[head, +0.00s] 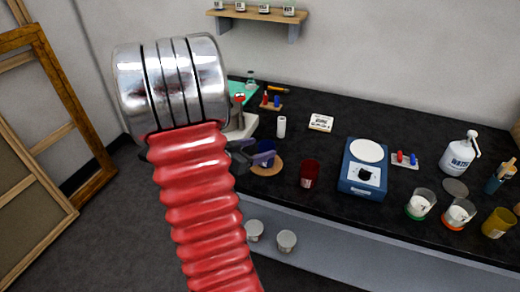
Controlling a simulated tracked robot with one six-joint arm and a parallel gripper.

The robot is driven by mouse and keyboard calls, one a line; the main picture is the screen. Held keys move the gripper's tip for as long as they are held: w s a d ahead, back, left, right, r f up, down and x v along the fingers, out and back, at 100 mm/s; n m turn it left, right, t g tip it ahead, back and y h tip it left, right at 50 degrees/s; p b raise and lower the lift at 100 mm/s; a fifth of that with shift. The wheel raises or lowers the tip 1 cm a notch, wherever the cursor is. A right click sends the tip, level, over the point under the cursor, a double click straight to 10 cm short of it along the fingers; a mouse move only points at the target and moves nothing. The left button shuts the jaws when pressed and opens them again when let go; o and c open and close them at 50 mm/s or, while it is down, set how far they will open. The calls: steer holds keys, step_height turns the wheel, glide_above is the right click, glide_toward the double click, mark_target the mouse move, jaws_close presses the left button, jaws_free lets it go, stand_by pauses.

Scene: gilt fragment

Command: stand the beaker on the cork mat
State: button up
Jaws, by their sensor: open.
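The cork mat (268,170) is a round brown disc near the front left of the black bench. A dark blue beaker (267,146) stands upright at the mat, apparently on it; its base is partly hidden by my gripper. My gripper (260,152) is open, with its fingers at the blue beaker, pointing right. I cannot tell whether they touch it. My red ribbed arm covers the area left of the mat.
A dark red beaker (310,174) and a blue hotplate (364,168) stand right of the mat. Two clear beakers (420,204) (459,214), an amber cup (498,222) and a wash bottle (460,154) are farther right. A white cylinder (281,127) stands behind.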

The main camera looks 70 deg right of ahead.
steer(key=v, duration=1)
steer(key=shift+a+r, duration=0.15)
steer(key=shift+a, duration=0.1)
steer(key=shift+w, duration=0.15)
stand_by(0.4)
